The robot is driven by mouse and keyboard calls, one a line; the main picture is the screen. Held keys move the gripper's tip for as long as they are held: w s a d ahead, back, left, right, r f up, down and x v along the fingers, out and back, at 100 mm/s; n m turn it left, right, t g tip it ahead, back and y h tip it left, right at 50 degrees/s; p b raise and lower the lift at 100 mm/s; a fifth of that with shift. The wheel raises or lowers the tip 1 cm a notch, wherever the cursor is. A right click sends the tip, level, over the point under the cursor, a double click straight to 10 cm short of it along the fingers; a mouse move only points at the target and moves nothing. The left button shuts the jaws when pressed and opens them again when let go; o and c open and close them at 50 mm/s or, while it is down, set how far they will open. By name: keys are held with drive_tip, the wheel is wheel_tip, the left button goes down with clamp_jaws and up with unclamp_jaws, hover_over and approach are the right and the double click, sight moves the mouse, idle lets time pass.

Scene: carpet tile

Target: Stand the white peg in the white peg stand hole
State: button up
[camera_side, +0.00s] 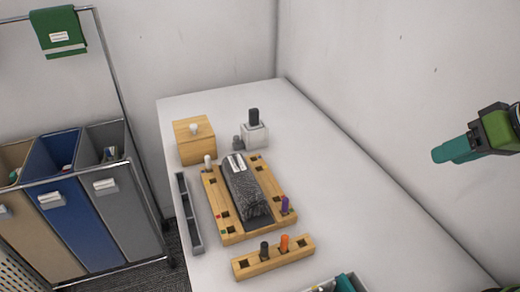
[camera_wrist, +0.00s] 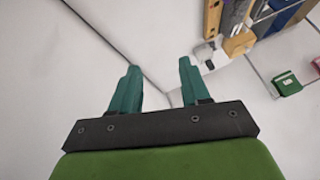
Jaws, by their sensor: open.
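In the side view a small white peg (camera_side: 208,162) stands upright at the far left corner of the wooden pegboard (camera_side: 262,232). I cannot tell how deep it sits. The board has several square holes and small coloured dots; which hole is marked white is too small to tell. A purple peg (camera_side: 285,205) stands at its right side. My gripper (camera_side: 437,155), with teal fingers, is high at the right, well away from the board. In the wrist view my gripper (camera_wrist: 158,82) is open, with nothing between its fingers.
A dark patterned block (camera_side: 243,190) lies across the board's middle. A wooden strip (camera_side: 248,268) with black and orange pegs is in front. A wooden box (camera_side: 196,147), a white holder (camera_side: 255,137) and a grey tray (camera_side: 188,215) stand around. The table's right side is clear.

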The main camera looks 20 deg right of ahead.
drive_tip(key=w+a+f+n+h, duration=0.1)
drive_tip(key=w+a+n+h, duration=0.1)
drive_tip(key=w+a+n, duration=0.55)
drive_tip(key=w+a+f+n+h, duration=0.15)
drive_tip(key=w+a+n, duration=0.35)
drive_tip(key=w+n, duration=0.6)
drive_tip(key=w+a+f+n+t, duration=0.1)
drive_tip(key=a+f+n+t, duration=0.15)
drive_tip(key=a+n, duration=0.5)
drive_tip(key=w+a+f+n+t, duration=0.15)
drive_tip(key=a+f+n, duration=0.25)
drive_tip(key=a, duration=0.6)
drive_tip(key=w+a+f+n+t, duration=0.1)
drive_tip(key=a+f+n, duration=0.2)
drive_tip(key=a+n, duration=0.45)
drive_tip(key=m, duration=0.2)
approach(207, 158)
drive_tip(key=shift+n+h, duration=0.25)
drive_tip(key=shift+h, duration=0.1)
drive_tip(key=x, duration=0.4)
drive_tip(key=shift+a+f, duration=0.15)
drive_tip(key=x, duration=0.3)
drive_tip(key=shift+w+a, duration=0.1)
drive_tip(key=shift+w, duration=0.05)
drive_tip(key=shift+w+f, duration=0.25)
drive_tip(key=shift+w, duration=0.15)
clamp_jaws()
